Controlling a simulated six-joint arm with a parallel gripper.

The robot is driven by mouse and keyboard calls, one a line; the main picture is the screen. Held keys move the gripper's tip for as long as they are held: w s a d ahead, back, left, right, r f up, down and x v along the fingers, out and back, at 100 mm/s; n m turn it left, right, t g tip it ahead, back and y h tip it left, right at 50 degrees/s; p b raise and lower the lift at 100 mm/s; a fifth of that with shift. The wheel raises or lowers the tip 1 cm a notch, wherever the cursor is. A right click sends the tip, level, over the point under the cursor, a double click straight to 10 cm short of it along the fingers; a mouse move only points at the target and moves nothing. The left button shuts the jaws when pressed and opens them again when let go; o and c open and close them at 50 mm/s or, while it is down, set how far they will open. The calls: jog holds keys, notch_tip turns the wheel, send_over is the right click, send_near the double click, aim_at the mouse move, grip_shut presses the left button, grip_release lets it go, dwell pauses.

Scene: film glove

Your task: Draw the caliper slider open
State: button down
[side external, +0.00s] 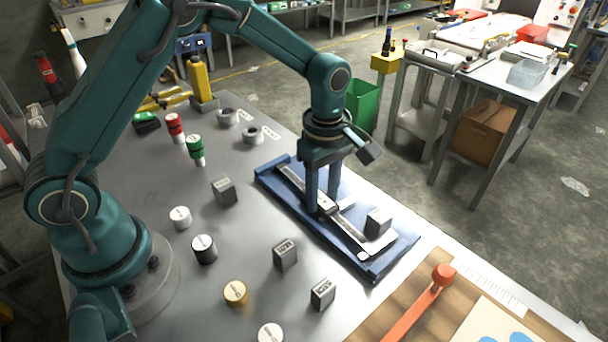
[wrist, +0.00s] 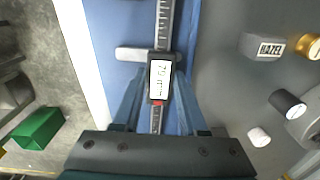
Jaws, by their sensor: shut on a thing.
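The caliper lies in a blue tray (side external: 388,266), its graduated beam (side external: 291,178) running along the tray's length. Its slider (side external: 329,209) sits partway along the beam, under my gripper (side external: 322,206). In the wrist view the slider (wrist: 160,78) has a white display that seems to read 70 mm, with a small red mark at its lower end. My gripper (wrist: 158,100) points down and is shut on the slider, one finger on each side. A pale jaw (wrist: 131,54) sticks out to the left of the slider in the wrist view. The fingertips hide part of the slider in the side view.
Several labelled blocks and round weights, such as a brass one (side external: 235,293), stand on the grey table left of the tray. An orange-handled tool (side external: 420,302) lies on a wooden board at the front.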

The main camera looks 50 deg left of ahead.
jog(key=shift+s+a, duration=0.1)
jog(key=shift+a, duration=1)
dwell(0.3)
jog(key=shift+c, duration=1.8)
grip_release()
